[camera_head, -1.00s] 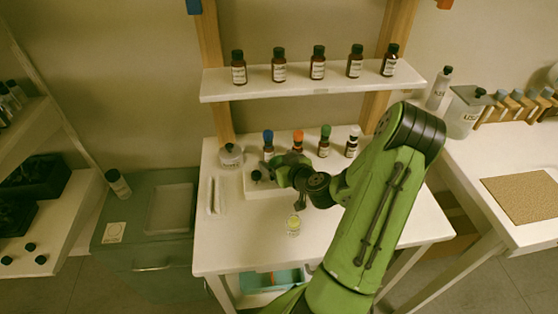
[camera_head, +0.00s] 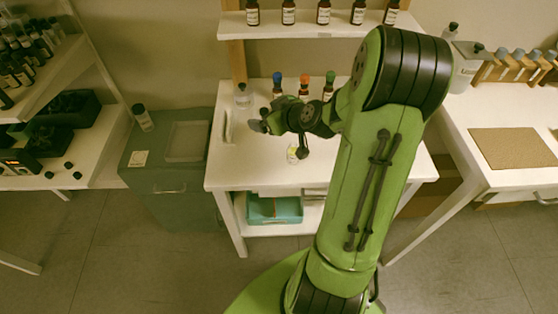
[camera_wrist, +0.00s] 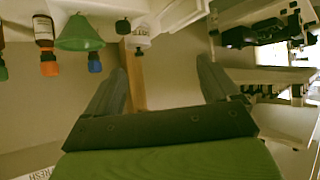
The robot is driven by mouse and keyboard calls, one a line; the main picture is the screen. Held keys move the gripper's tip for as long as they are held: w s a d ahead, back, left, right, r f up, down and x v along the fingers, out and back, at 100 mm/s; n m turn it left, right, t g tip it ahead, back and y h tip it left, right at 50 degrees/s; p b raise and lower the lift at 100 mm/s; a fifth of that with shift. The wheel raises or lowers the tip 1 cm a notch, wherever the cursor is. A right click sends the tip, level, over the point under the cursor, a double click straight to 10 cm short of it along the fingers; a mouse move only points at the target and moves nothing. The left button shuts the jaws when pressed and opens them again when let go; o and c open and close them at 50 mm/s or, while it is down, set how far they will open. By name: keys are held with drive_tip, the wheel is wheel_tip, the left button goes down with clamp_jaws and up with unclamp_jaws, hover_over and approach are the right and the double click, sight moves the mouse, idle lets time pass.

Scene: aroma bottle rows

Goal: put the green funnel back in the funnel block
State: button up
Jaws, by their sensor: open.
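The green funnel (camera_wrist: 80,35) shows in the upper left of the wrist view, its wide end toward the bottom of the picture. Its narrow end is close to a white surface, and I cannot tell whether it is seated there. My gripper (camera_wrist: 165,75) is open and empty, with the funnel to the left of its fingers, apart from them. In the head view my gripper (camera_head: 260,125) is above the left part of the white table. I cannot pick out the funnel or the funnel block there, as my arm covers part of the tabletop.
Bottles with blue (camera_head: 277,78), orange (camera_head: 304,79) and green (camera_head: 330,77) caps stand at the table's back. A small glass (camera_head: 292,155) stands near the front edge. A shelf (camera_head: 300,28) with brown bottles is above.

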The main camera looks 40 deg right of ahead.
drive_tip(key=s+a+r+n+g, duration=0.1)
drive_tip(key=s+a+r, duration=0.1)
drive_tip(key=a, duration=0.3)
drive_tip(key=s+a+r+n+g, duration=0.1)
drive_tip(key=s+a+r+g, duration=0.15)
drive_tip(key=a, duration=0.35)
drive_tip(key=s+a+r+m+g, duration=0.1)
drive_tip(key=s+a+r, duration=0.1)
drive_tip(key=s, duration=0.8)
drive_tip(key=s+a+r+m+g, duration=0.1)
drive_tip(key=s+a+r+m, duration=0.1)
drive_tip(key=s, duration=0.8)
wheel_tip(320, 180, up, 2)
drive_tip(key=shift+a+r+h, duration=0.15)
drive_tip(key=shift+a+h, duration=0.25)
drive_tip(key=shift+a, duration=0.45)
wheel_tip(320, 180, up, 6)
drive_tip(key=p, duration=0.5)
drive_tip(key=shift+p, duration=0.3)
drive_tip(key=shift+f, duration=0.2)
